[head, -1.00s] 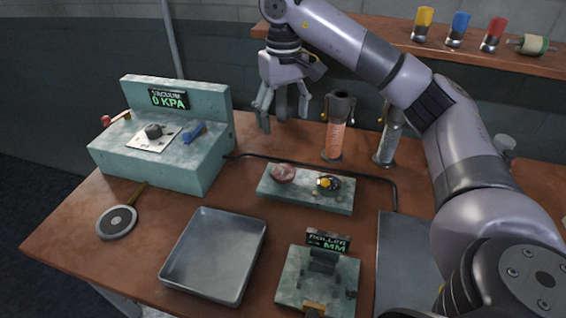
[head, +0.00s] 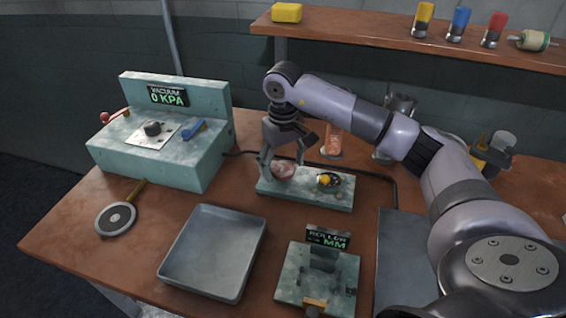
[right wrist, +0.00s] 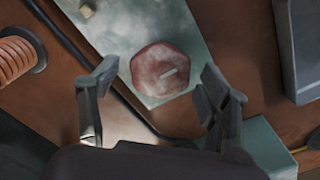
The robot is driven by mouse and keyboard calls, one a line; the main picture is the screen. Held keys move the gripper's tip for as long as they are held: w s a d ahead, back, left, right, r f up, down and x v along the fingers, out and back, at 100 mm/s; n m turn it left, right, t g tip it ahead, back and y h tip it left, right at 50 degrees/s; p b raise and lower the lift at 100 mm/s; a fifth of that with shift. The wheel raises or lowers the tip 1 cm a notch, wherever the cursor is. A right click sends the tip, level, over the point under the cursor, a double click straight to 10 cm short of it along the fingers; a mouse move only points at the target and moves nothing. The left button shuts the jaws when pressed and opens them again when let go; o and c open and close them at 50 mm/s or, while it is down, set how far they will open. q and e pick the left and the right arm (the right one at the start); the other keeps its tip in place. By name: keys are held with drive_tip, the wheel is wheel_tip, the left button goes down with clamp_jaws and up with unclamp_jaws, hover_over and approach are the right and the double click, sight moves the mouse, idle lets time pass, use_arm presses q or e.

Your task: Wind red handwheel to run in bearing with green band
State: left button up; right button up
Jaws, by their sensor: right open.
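The red handwheel (head: 284,172) is a worn, dull red round knob with a pale mark on its top. It sits at the left end of a pale green plate (head: 303,197) on the bench. My right gripper (head: 282,158) is directly above it, pointing down. In the right wrist view the open fingers (right wrist: 158,88) stand on either side of the handwheel (right wrist: 161,72), with nothing held. I cannot tell if they touch it. A cylinder with green bands (head: 532,41) lies on the shelf. My left gripper is out of view.
A vacuum console (head: 150,165) reading 0 KPA stands at left. An empty grey tray (head: 190,282) and a roller gauge (head: 320,262) lie in front. A copper-coloured coil (head: 333,142) stands behind the plate. A black hose runs behind the plate.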

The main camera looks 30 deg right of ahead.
drive_tip(key=shift+c, duration=0.6)
drive_tip(key=c, duration=1)
drive_tip(key=shift+m, duration=0.3)
